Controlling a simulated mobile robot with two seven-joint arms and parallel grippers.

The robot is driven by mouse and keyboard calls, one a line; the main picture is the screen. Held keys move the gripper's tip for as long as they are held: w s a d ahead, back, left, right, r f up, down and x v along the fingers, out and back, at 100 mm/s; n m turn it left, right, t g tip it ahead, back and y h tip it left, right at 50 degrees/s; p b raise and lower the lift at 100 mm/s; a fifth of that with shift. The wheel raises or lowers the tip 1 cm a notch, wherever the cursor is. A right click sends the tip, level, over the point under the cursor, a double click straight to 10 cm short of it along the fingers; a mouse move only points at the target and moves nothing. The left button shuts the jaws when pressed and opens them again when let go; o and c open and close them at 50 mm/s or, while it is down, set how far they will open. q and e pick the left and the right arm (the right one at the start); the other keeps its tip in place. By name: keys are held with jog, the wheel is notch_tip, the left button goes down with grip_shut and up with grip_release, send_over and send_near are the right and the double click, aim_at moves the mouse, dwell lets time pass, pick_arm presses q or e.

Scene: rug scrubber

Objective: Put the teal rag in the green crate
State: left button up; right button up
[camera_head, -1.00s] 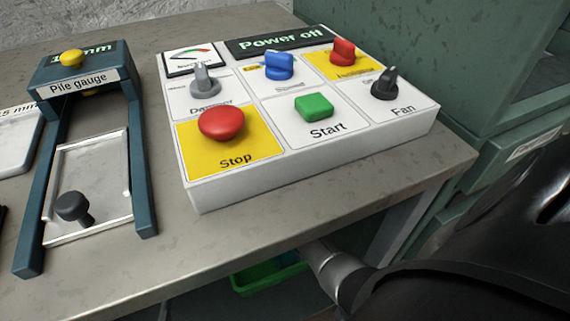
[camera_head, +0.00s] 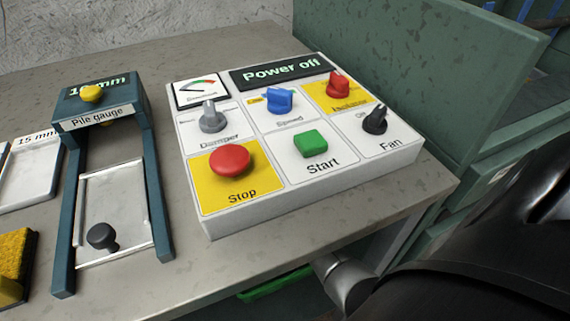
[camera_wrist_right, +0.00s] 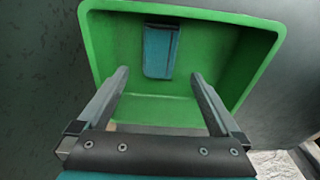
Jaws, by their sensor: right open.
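The green crate (camera_wrist_right: 235,65) fills much of the right wrist view, its open inside facing the camera. A teal rag (camera_wrist_right: 160,52) is inside the crate, flat and roughly rectangular; I cannot tell whether it lies on the floor or against a wall. My right gripper (camera_wrist_right: 160,76) is open, its two fingers apart and pointing into the crate, with the rag in line with the gap and nothing held. In the head view only a strip of the crate (camera_head: 285,283) shows below the table edge. My left gripper is not in view.
A grey table (camera_head: 330,218) carries a control panel (camera_head: 300,140) reading "Power off", a pile gauge (camera_head: 100,115) and a yellow sponge (camera_head: 15,255) at the left edge. Green cabinets (camera_head: 440,85) stand to the right. My black arm runs at the lower right.

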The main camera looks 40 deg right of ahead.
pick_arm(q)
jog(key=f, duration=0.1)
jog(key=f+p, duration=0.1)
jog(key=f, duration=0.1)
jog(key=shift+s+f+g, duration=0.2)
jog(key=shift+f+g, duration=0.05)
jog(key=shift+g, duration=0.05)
pick_arm(e)
jog(key=s+a+r+n+t, duration=0.2)
jog(key=s+a+r+n, duration=0.3)
jog(key=s+a+r, duration=0.5)
jog(key=shift+s+a+y, duration=0.15)
jog(key=shift+s+y, duration=0.25)
jog(key=shift+s, duration=0.25)
jog(key=shift+r, duration=0.1)
